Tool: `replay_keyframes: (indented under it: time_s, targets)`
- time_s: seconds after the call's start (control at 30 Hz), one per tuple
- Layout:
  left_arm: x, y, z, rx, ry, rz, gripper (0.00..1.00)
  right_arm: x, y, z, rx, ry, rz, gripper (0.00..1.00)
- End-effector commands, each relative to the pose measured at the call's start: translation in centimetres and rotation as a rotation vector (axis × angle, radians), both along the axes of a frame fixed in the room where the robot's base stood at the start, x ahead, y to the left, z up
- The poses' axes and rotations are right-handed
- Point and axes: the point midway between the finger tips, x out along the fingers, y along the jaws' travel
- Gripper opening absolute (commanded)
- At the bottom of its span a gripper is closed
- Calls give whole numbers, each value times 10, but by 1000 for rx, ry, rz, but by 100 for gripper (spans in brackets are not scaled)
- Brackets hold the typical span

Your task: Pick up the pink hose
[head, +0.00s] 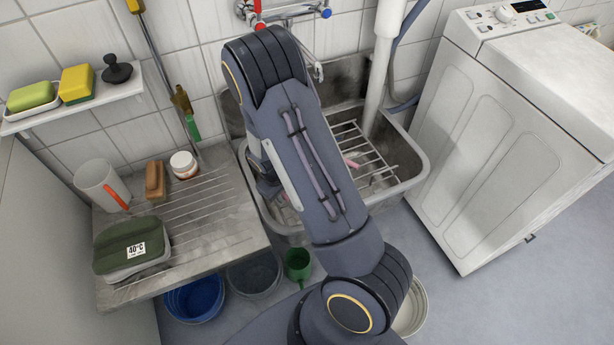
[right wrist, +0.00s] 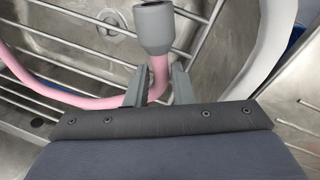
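The pink hose (right wrist: 62,96) lies curved in the metal sink (head: 416,165), by the wire rack. Its grey end piece (right wrist: 154,27) points up the picture in the right wrist view. Only small pink bits of the hose (head: 351,162) show in the head view; my right arm covers much of the sink. My right gripper (right wrist: 160,78) is over the sink, a finger on each side of the hose just below the end piece. Little gap shows beside the hose; whether the fingers press on it is unclear. My left gripper is not in view.
A washing machine (head: 490,150) stands right of the sink. A white pipe (head: 379,75) drops into the sink. Buckets (head: 194,298) stand below.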

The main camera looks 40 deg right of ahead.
Motion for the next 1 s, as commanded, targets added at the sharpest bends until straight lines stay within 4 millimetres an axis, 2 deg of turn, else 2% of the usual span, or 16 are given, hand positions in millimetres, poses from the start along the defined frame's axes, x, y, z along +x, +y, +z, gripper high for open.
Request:
replay_keyframes:
  time_s: [0.07,0.2,0.47,0.63,0.77,0.83,1.0]
  targets:
    - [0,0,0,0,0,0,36,0,0,0,0,0,0,19]
    - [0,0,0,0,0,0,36,0,0,0,0,0,0,1]
    - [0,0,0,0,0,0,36,0,0,1,0,0,0,0]
    - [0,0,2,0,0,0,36,0,0,8,0,-1,0,0]
    - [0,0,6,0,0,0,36,1,0,24,0,-3,0,0]
    - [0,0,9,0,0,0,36,0,2,39,1,-4,1,0]
    - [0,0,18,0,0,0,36,-7,38,79,1,-5,8,0]
